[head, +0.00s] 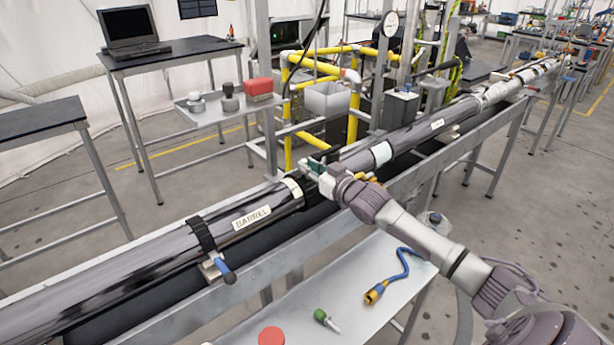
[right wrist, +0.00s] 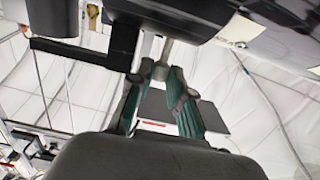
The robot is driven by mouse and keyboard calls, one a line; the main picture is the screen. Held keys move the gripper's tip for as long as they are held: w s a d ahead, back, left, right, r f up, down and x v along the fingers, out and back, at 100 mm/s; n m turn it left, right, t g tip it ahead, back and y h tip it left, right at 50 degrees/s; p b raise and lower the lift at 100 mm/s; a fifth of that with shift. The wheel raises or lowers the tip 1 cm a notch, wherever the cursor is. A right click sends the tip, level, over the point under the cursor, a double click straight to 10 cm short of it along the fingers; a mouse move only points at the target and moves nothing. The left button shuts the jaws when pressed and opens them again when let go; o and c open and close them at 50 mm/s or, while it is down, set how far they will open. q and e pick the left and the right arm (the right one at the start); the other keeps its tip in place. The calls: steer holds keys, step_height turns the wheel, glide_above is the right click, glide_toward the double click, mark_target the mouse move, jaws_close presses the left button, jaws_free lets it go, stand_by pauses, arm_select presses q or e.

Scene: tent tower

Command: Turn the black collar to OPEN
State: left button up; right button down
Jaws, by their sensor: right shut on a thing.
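The black collar (head: 312,193) sits around the long dark tube, just right of the BARREL label (head: 252,218). My right gripper (head: 315,168) reaches it from the right and covers part of it. In the right wrist view, the teal fingers (right wrist: 160,75) are shut on a light grey peg (right wrist: 166,52) beside dark parts of the tube assembly. The peg seems to belong to the collar, but its base is partly hidden. No OPEN mark can be read. My left gripper is not in view.
The tube lies along a long metal rail (head: 225,300). A blue-handled clamp (head: 222,270) holds it at the left. Yellow pipes (head: 288,110) stand behind.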

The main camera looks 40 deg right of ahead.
steer(key=shift+s+d+f+t+b, duration=0.1)
steer(key=shift+s+f+t+b, duration=0.3)
steer(key=shift+s+t+b, duration=0.7)
steer(key=shift+s+f+t+b, duration=0.15)
steer(key=shift+f+t+b, duration=0.35)
steer(key=shift+b, duration=1.2)
steer(key=shift+s+d+f+t+b, duration=0.1)
steer(key=shift+s+f+t+b, duration=0.2)
steer(key=shift+s+t+b, duration=0.8)
steer(key=shift+w+a+b, duration=0.1)
steer(key=shift+w+b, duration=0.2)
steer(key=shift+w, duration=0.2)
steer(key=c, duration=1.3)
jaws_free()
steer(key=shift+c, duration=0.2)
steer(key=v, duration=1.2)
steer(key=shift+s+d+r, duration=0.2)
